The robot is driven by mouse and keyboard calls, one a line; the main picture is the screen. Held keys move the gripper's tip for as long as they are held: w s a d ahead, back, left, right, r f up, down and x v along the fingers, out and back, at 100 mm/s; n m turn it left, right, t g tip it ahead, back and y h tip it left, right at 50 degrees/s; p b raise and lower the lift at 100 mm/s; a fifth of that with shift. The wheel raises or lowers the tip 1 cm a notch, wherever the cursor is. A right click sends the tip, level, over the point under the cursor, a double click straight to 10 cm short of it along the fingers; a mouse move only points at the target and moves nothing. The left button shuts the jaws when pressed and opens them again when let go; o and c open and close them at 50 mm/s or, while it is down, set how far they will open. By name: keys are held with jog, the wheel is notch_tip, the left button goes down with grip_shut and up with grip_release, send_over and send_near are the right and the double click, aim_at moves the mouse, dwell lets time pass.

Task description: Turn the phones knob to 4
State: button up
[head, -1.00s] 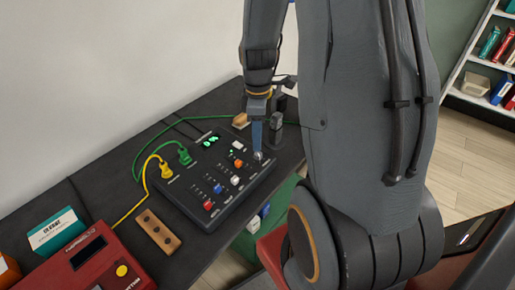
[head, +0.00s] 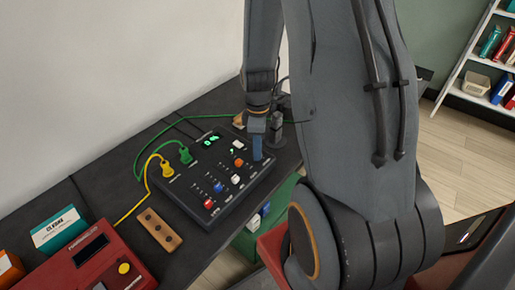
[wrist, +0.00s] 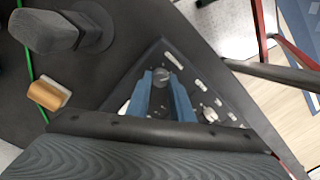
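The black mixer-like box (head: 190,208) lies on the dark bench, with coloured sliders, small knobs and a green display. My gripper (head: 257,157) points down at the box's far right corner. In the wrist view my gripper (wrist: 161,78) has two blue fingers apart, with a small grey round knob (wrist: 160,80) between their tips. Whether the fingers touch it is hard to tell. In the head view the fingers hide that knob. The labels and the knob's pointer are too small to read, so I cannot tell its setting.
Green (head: 185,153) and yellow (head: 166,168) plugs with cables sit at the box's back left. A wooden block with holes (head: 160,230) and a red device (head: 95,262) lie to the left. A dark stand (wrist: 60,32) rises near my gripper.

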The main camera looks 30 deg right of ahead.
grip_shut()
jog(key=shift+m, duration=0.3)
jog(key=m+p, duration=0.1)
jog(key=m, duration=0.4)
jog(key=shift+d+p, duration=0.1)
jog(key=shift+p, duration=0.2)
jog(key=m+p, duration=0.2)
jog(key=m, duration=0.5)
jog(key=shift+r+m, duration=0.1)
jog(key=shift+m, duration=0.2)
jog(key=m+p, duration=0.1)
jog(key=m, duration=0.4)
jog(key=shift+s+d+m+t+p, duration=0.1)
jog(key=shift+m+t+p, duration=0.2)
jog(key=shift+p, duration=0.1)
jog(key=shift+m+p, duration=1.2)
jog(key=shift+m, duration=1.3)
